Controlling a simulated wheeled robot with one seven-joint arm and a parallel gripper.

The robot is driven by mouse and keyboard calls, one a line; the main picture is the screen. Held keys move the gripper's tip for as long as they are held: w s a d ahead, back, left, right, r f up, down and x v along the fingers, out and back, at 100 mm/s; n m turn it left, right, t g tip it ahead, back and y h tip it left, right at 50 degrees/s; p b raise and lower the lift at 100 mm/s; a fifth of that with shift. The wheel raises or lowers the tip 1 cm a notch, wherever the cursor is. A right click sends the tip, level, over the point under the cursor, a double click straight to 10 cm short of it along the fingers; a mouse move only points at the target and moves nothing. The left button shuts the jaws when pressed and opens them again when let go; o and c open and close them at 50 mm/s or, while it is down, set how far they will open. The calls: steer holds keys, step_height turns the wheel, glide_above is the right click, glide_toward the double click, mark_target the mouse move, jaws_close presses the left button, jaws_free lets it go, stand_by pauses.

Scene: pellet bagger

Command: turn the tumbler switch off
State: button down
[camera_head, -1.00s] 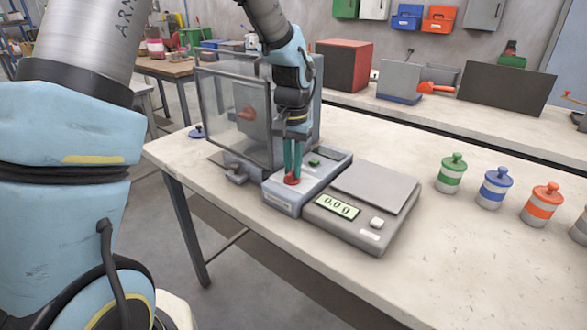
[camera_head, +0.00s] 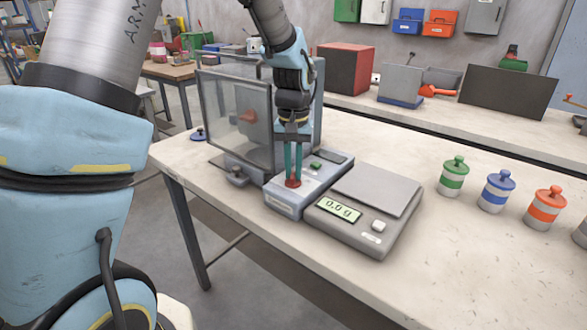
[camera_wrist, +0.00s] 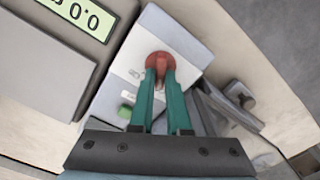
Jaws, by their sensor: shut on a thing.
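The tumbler switch appears as a red knob (camera_wrist: 159,62) on the top of a grey control box (camera_head: 283,205), at the box's front end. It also shows in the head view as a red knob (camera_head: 293,183) under my fingertips. My gripper (camera_head: 293,176) points down with its green fingers shut on the red knob. In the wrist view my gripper (camera_wrist: 160,70) has a fingertip on either side of the knob's ridge. A green button (camera_wrist: 125,112) sits further back on the same box. The fingers hide part of the knob and some of the markings beside it.
A scale (camera_head: 362,218) with a lit display stands right beside the box. A clear-walled cabinet (camera_head: 238,118) stands behind and left, close to my gripper. Green (camera_head: 452,178), blue (camera_head: 495,190) and orange (camera_head: 543,207) lidded jars stand to the right. The table's front right is clear.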

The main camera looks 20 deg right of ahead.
mark_target(294, 172)
steer(key=c, duration=0.9)
jaws_free()
step_height(294, 172, up, 11)
steer(key=shift+f+b, duration=0.1)
steer(key=shift+b, duration=0.9)
